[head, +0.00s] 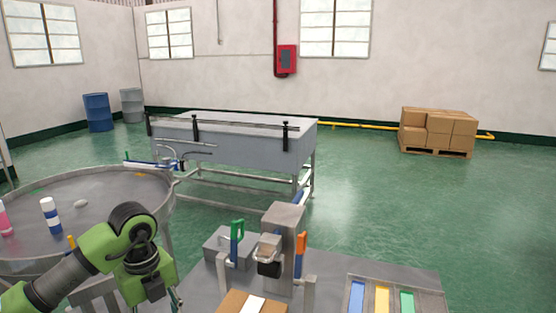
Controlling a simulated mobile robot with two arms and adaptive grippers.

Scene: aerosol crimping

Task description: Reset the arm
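My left arm, green and dark grey, comes in from the lower left in the head view. It is bent over the edge of the round table (100,189), with its wrist pointing down. My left gripper (176,300) is at the bottom edge of the picture, left of the crimping machine (284,225). It is mostly cut off and hidden by the wrist, so its opening and anything in it cannot be seen. My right arm and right gripper do not show.
A white and blue can (50,215) and a pink one (4,218) stand on the round table. A cardboard box (240,303) sits before the machine. A tray with coloured strips (398,290) lies right.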

